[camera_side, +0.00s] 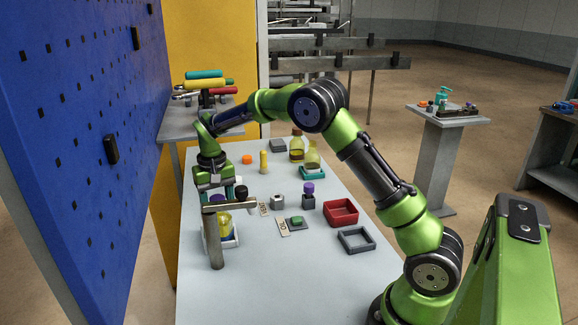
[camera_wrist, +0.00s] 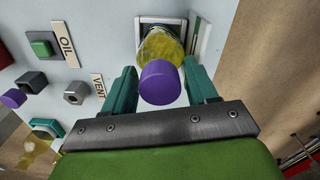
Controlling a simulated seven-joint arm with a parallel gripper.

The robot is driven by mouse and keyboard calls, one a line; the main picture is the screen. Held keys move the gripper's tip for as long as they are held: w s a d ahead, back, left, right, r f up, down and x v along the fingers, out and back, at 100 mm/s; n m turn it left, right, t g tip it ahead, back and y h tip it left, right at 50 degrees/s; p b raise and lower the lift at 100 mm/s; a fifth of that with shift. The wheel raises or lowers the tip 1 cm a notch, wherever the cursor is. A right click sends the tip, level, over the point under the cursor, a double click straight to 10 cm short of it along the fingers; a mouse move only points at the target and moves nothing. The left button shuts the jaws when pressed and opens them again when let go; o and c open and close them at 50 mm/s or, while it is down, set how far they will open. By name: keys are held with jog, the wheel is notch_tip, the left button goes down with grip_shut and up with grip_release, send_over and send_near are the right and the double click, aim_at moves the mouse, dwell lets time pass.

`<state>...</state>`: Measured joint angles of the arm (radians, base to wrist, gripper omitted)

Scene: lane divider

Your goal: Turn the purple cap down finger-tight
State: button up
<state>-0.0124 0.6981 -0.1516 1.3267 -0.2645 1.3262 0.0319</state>
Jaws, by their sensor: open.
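The purple cap (camera_wrist: 160,84) sits on the top of a bottle of yellow liquid (camera_wrist: 161,46) in the wrist view. The bottle stands in a white square holder (camera_wrist: 146,22); it also shows in the side view (camera_side: 225,222), partly hidden by a grey post. My gripper (camera_wrist: 158,68) is open, with one teal finger on each side of the cap. A gap shows between the cap and the left finger; the right finger is very close, and I cannot tell whether it touches. In the side view my gripper (camera_side: 214,197) is above the bottle, its fingertips partly hidden.
A grey post with a crossbar (camera_side: 215,240) stands in front of the bottle. To the right are a green button block (camera_side: 297,222), a grey block (camera_side: 278,201), another purple-topped dark block (camera_side: 308,198), a red tray (camera_side: 341,211) and a dark frame (camera_side: 356,239). The table's front is clear.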

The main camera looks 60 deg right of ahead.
jog(key=shift+n, duration=0.9)
jog(key=shift+n, duration=0.8)
jog(key=c, duration=0.7)
jog(key=shift+o, duration=0.2)
jog(key=o, duration=0.9)
jog(key=shift+o, duration=0.2)
notch_tip(320, 180, up, 17)
